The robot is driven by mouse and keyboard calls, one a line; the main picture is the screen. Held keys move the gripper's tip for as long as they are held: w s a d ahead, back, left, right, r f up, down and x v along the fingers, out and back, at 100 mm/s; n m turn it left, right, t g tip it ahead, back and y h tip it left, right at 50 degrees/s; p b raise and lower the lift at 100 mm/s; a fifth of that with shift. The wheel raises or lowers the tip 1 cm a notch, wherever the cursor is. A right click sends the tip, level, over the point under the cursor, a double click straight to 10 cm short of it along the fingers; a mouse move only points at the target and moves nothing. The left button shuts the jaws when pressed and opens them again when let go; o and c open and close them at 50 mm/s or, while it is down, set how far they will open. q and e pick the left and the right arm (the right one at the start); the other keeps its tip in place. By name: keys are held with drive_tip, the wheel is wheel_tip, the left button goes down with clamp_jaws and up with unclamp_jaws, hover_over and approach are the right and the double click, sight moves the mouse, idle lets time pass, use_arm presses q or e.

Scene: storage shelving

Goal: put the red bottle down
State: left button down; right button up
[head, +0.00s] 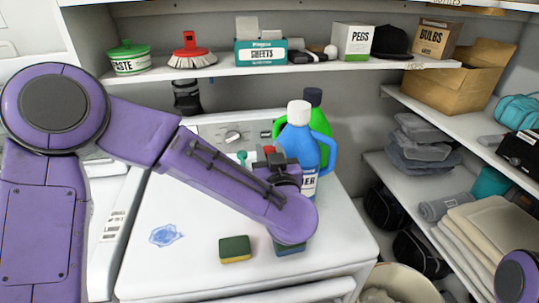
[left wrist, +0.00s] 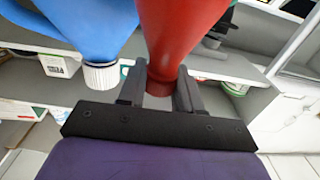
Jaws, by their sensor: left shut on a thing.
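The red bottle (left wrist: 180,35) is between the two dark fingers of my left gripper (left wrist: 160,86), which is shut on its narrow part in the left wrist view. In the head view only a small red piece of the bottle (head: 268,150) shows. My left gripper (head: 277,166) and arm hide the rest, so I cannot tell whether its base touches the white machine top (head: 195,200). A blue bottle (head: 298,142) with a white cap stands right beside the gripper; it also shows in the left wrist view (left wrist: 75,25). My right gripper is out of view.
A green bottle (head: 320,122) stands behind the blue one. A yellow-green sponge (head: 235,249) and a blue spill (head: 166,235) are on the machine's front part. The left of the top is otherwise clear. A loaded shelf (head: 220,70) hangs behind; shelving (head: 440,110) stands right.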

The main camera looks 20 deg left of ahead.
use_arm(q)
drive_tip(key=shift+f, duration=0.55)
drive_tip(key=c, duration=0.8)
unclamp_jaws()
drive_tip(key=shift+f, duration=0.1)
drive_tip(key=shift+o, duration=0.2)
